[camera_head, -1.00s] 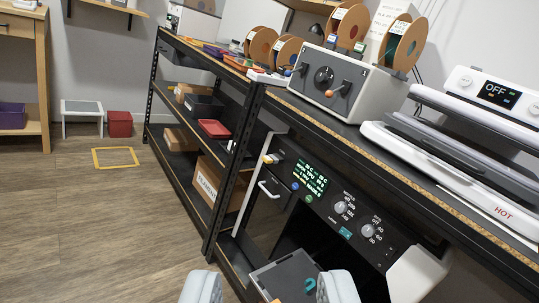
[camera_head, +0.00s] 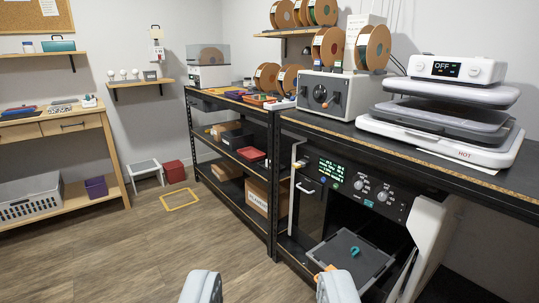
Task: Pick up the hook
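A small teal hook-shaped piece (camera_head: 355,252), which looks like the hook, lies on a dark grey plate (camera_head: 335,243) in the open lower part of a black machine (camera_head: 343,172). The machine stands under the workbench on the right. My gripper (camera_head: 270,286) shows at the bottom edge with its two light grey fingers wide apart and nothing between them. The right finger overlaps the plate's near edge in the picture, below the hook. I cannot tell how far the fingers are from the plate.
The black bench (camera_head: 420,157) overhangs the machine and carries a heat press (camera_head: 440,125) marked HOT and a grey control box (camera_head: 330,97). A white panel (camera_head: 428,235) stands right of the plate. Open wood floor (camera_head: 130,250) lies to the left, with a yellow frame (camera_head: 180,200).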

